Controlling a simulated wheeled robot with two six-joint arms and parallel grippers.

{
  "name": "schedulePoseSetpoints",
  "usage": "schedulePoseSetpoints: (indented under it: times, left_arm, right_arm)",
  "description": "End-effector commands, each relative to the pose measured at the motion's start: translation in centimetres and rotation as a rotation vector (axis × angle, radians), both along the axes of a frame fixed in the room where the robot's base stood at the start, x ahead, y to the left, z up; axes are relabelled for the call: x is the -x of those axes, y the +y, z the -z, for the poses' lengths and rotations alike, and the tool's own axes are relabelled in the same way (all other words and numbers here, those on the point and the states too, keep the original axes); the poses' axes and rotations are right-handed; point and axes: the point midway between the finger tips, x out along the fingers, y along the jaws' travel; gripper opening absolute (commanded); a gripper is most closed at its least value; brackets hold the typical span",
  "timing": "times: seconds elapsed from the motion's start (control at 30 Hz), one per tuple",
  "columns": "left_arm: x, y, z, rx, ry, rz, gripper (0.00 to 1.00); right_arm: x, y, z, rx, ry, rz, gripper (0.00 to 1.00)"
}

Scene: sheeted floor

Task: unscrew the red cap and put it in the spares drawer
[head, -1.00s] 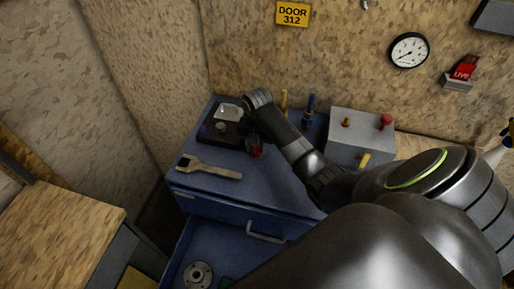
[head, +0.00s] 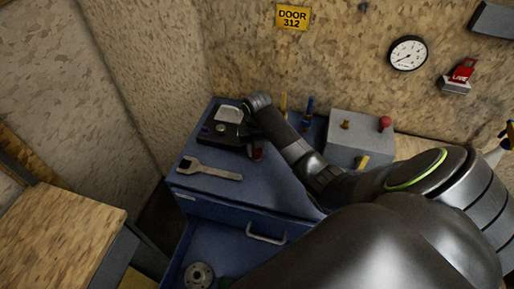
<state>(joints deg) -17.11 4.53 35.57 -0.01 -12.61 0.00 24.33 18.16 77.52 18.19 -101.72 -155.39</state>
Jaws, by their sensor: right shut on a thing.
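My left gripper is out of view.
A dark case with a silvery plate (head: 229,115) stands left of my wrist. A wrench (head: 210,170) lies near the cabinet's front edge. A grey box (head: 361,139) with a red knob (head: 385,123) stands behind my forearm. A wooden bench (head: 65,235) is at left.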

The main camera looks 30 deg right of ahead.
Motion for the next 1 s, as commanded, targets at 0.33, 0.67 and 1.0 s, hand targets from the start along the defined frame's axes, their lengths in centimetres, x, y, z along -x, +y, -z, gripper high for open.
schedulePoseSetpoints:
  times: [0.33, 0.67, 1.0]
  left_arm:
    - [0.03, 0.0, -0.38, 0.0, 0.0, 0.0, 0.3]
    - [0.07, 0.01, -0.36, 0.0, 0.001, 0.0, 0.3]
    - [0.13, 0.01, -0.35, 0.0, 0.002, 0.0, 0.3]
  right_arm:
    - [-0.02, 0.0, -0.04, 0.0, -0.001, -0.231, 0.08]
    - [-0.02, 0.01, -0.02, 0.0, -0.001, -0.229, 0.52]
    - [0.01, 0.01, 0.0, 0.0, 0.0, -0.228, 0.5]
